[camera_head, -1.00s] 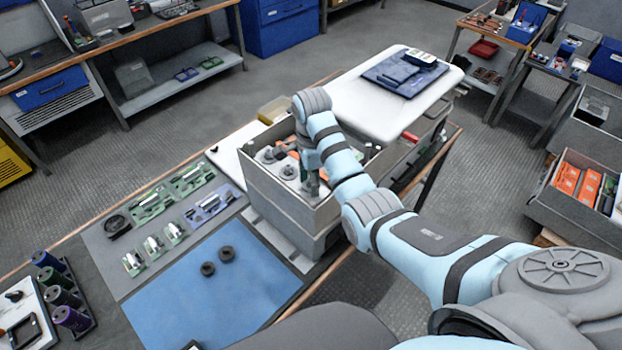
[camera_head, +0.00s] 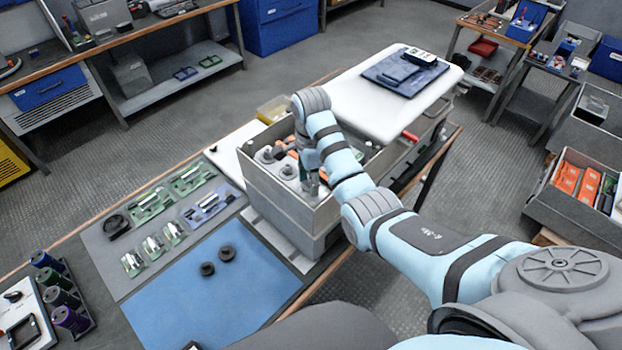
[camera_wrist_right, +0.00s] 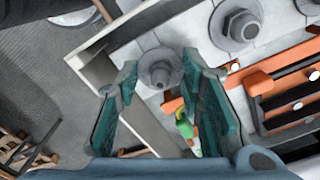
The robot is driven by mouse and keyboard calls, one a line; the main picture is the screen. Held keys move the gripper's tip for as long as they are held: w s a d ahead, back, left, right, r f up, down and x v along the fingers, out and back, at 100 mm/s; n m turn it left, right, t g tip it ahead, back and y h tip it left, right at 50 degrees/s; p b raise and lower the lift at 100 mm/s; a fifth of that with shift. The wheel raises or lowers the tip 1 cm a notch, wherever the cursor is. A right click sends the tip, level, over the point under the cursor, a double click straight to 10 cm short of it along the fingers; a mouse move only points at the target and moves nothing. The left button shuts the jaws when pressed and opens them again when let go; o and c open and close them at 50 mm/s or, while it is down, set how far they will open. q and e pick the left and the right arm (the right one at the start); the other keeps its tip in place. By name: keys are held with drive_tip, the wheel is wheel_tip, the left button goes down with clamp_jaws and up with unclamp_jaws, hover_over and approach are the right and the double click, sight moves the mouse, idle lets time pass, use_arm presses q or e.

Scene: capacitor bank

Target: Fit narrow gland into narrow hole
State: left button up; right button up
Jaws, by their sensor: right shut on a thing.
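My right gripper (camera_head: 312,186) reaches down into the open grey box (camera_head: 291,214), and the arm hides part of the inside. In the right wrist view the fingers (camera_wrist_right: 160,78) are shut on a small grey gland (camera_wrist_right: 160,69) with a hexagonal collar, between the fingertips. The gland is over or against the pale top surface inside the box. I cannot tell whether it is seated, and the hole under it is hidden. A larger grey gland (camera_wrist_right: 240,25) stands on the pale surface beside it.
Orange and black parts (camera_wrist_right: 275,85) lie close to the right finger, inside the box. The box wall (camera_wrist_right: 135,100) runs close to the left finger. Two black rings (camera_head: 217,261) lie on the blue mat (camera_head: 200,310). A white lid-like slab (camera_head: 370,105) is behind the box.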

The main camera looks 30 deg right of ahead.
drive_tip(key=shift+s+f, duration=0.1)
drive_tip(key=shift+f, duration=0.45)
drive_tip(key=o, duration=0.9)
drive_tip(key=shift+o, duration=0.2)
